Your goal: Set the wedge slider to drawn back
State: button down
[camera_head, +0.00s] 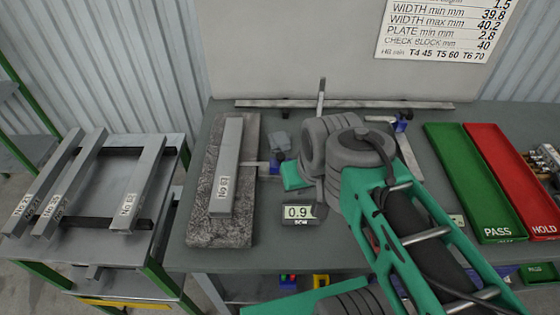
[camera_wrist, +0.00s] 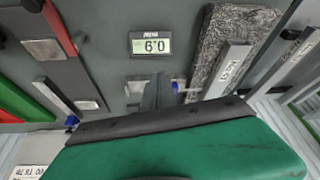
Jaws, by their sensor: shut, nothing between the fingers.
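I cannot tell for sure which part is the wedge slider. A small grey piece (camera_head: 280,139) with a blue part (camera_head: 281,158) sits right of the stone slab, by a thin pale bar (camera_head: 262,168) that reaches toward the slab. In the wrist view the blue part (camera_wrist: 178,86) shows above the dark edge of my gripper, beside a grey upright piece (camera_wrist: 150,95). My gripper (camera_head: 293,177) is mostly hidden behind my wrist; its green end shows over the table just right of the blue part. It is shut and empty. Contact cannot be told.
A grey bar marked with a number (camera_head: 227,165) lies on the stone slab (camera_head: 205,228). A display reading 0.9 (camera_head: 298,212) stands in front. Green (camera_head: 468,190) and red (camera_head: 515,190) trays lie right. A side stand (camera_head: 85,245) with several bars is left.

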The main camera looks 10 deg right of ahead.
aim_at(281, 155)
dwell(0.4)
